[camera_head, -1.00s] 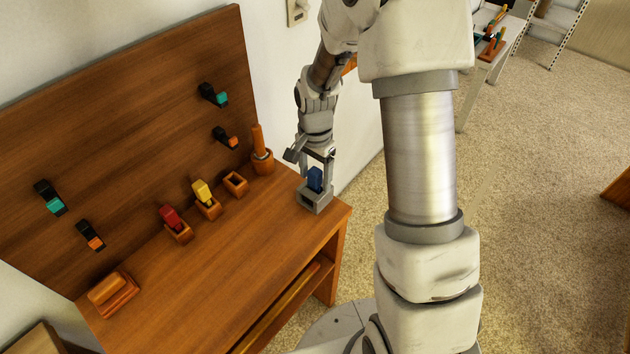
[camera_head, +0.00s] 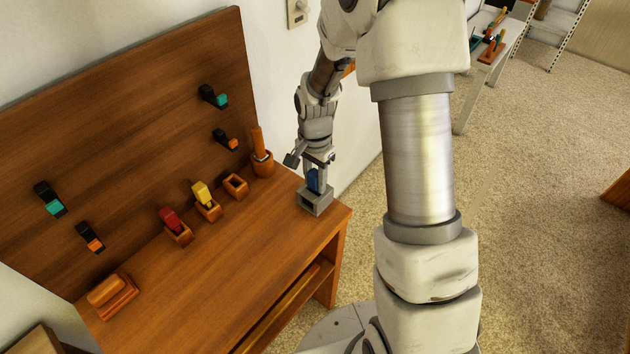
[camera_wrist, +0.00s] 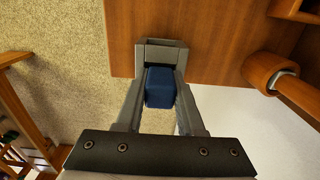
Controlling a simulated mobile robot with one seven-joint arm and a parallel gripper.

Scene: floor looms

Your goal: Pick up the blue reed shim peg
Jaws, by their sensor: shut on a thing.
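The blue reed shim peg (camera_head: 313,180) stands upright in a grey square holder (camera_head: 315,203) at the right end of the wooden bench. My gripper (camera_head: 314,178) reaches down from above and is shut on the blue peg. In the wrist view the blue peg (camera_wrist: 160,88) lies between the two fingers of my gripper (camera_wrist: 160,90), with the grey holder (camera_wrist: 162,46) just beyond it. The peg's lower part is hidden, so I cannot tell how deep it sits in the holder.
The bench top (camera_head: 215,260) also carries a red peg (camera_head: 170,217) and a yellow peg (camera_head: 202,193) in wooden holders, an empty wooden holder (camera_head: 236,185), a wooden mallet or pestle in a cup (camera_head: 262,160), and a wooden block (camera_head: 112,293). A back panel (camera_head: 130,110) with clips rises behind.

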